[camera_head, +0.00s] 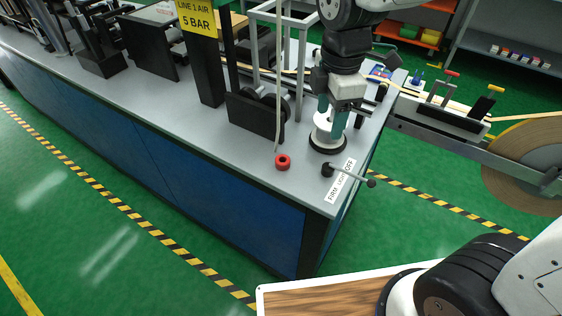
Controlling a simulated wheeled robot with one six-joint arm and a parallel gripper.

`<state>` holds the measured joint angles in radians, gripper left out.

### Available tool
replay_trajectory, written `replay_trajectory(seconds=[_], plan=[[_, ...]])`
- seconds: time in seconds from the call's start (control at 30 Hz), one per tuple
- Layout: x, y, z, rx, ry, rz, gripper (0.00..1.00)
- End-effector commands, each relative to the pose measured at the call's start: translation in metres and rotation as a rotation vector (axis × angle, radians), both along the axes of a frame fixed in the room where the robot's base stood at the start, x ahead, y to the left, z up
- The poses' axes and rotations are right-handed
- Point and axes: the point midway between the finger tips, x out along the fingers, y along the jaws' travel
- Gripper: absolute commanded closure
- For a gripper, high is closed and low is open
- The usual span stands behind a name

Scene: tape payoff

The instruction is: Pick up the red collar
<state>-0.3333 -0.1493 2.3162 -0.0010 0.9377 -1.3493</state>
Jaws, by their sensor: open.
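The red collar (283,161) is a small ring with a dark centre hole. It lies flat on the grey bench top (235,165) near the front edge. My gripper (333,122) points down over a white round piece on a black base (327,139), to the right of the collar and a little farther back. Its teal fingers are apart, one on each side of the white piece's top. I cannot tell whether they touch it. The collar is clear of the gripper and fully visible.
A black upright plate (255,115) stands just behind the collar. A dark lever with a ball end (350,175) and a white label (340,183) are at the bench corner. A yellow "LINE 1 AIR 5 BAR" sign (195,16) and a large tape reel (528,165) flank the area.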

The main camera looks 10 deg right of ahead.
Motion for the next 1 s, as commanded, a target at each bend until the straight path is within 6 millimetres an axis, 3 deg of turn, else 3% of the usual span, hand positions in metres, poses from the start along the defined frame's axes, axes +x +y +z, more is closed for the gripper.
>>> replay_trajectory(seconds=[0.1, 0.33, 1.0], plan=[[0.022, 0.041, -0.032, -0.015, 0.021, 0.354, 0.41], [0.039, 0.083, -0.069, -0.024, 0.029, 0.743, 0.41], [0.037, 0.087, -0.148, -0.025, 0.030, 0.798, 0.41]])
